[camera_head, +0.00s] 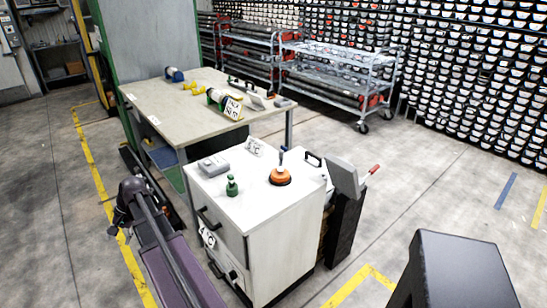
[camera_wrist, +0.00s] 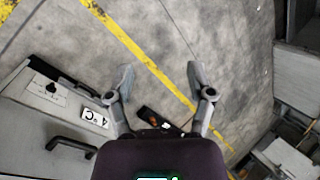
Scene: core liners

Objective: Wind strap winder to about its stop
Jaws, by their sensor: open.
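An orange round piece with an upright blue handle (camera_head: 280,175) stands on the white cabinet's top (camera_head: 232,202). A grey boxy unit with a red-tipped lever (camera_head: 343,177) sits on a dark stand to the right of the cabinet. I cannot tell for sure which of these is the strap winder. My gripper (camera_wrist: 160,76) is open and empty in the wrist view, over bare floor beside the cabinet front. In the head view my gripper (camera_head: 122,213) is left of the cabinet, well apart from both pieces, its fingers small and dark.
A green bottle (camera_head: 232,186) and a grey box (camera_head: 213,166) stand on the cabinet. Black drawer handles project from its front; one handle (camera_wrist: 75,146) shows in the wrist view. Behind is a workbench (camera_head: 160,97) with tools. Wheeled racks (camera_head: 340,62) stand farther back.

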